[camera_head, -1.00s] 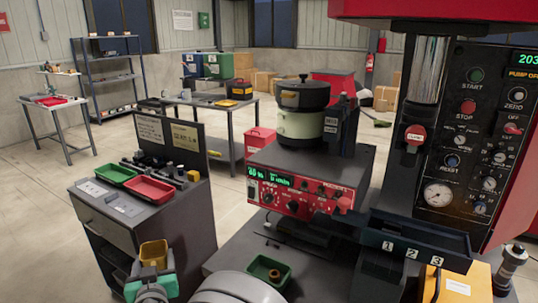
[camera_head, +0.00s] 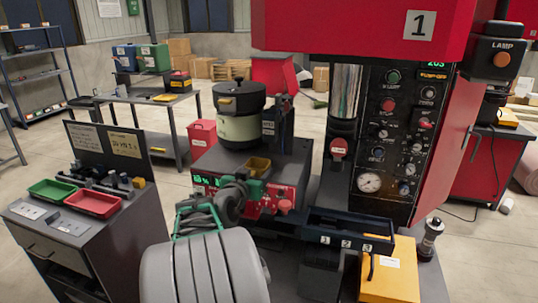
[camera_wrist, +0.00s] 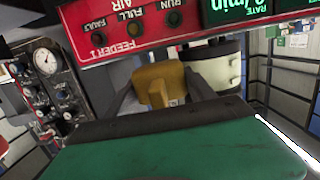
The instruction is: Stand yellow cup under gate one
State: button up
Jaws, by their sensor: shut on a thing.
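The yellow cup (camera_head: 257,166) is held up in front of the red feeder control box in the head view. It also shows in the wrist view (camera_wrist: 175,74), beyond the dark and green parts of my gripper. My gripper (camera_head: 250,181) is shut on the cup, and my arm hides part of the grip. The dark gate rack (camera_head: 350,222) is to the right of and lower than the cup. Gate one carries the label 1 (camera_head: 325,240), left of labels 2 and 3. The space below gate one is partly hidden.
The red control box (camera_head: 285,187) stands close behind my gripper, with the feeder bowl (camera_head: 240,115) on it. A yellow box (camera_head: 390,275) stands right of the gates. A cart with a green tray (camera_head: 51,190) and a red tray (camera_head: 92,203) is at the left.

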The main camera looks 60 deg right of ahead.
jog(key=p+x, duration=0.1)
jog(key=x, duration=0.3)
jog(key=r+p+x, duration=0.1)
jog(key=x, duration=0.4)
jog(key=r+p+x, duration=0.1)
jog(key=p+x, duration=0.1)
jog(key=x, duration=0.3)
jog(key=shift+d+r, duration=0.2)
jog(key=shift+d, duration=0.1)
jog(key=shift+w+f+p, duration=0.1)
jog(key=shift+f+p, duration=0.2)
jog(key=shift+f, duration=0.4)
jog(key=shift+a+f, duration=0.1)
jog(key=shift+a, duration=0.05)
jog(key=shift+f+b, duration=0.2)
jog(key=shift+b, duration=0.1)
jog(key=o, duration=1.6)
jog(key=shift+r, duration=0.1)
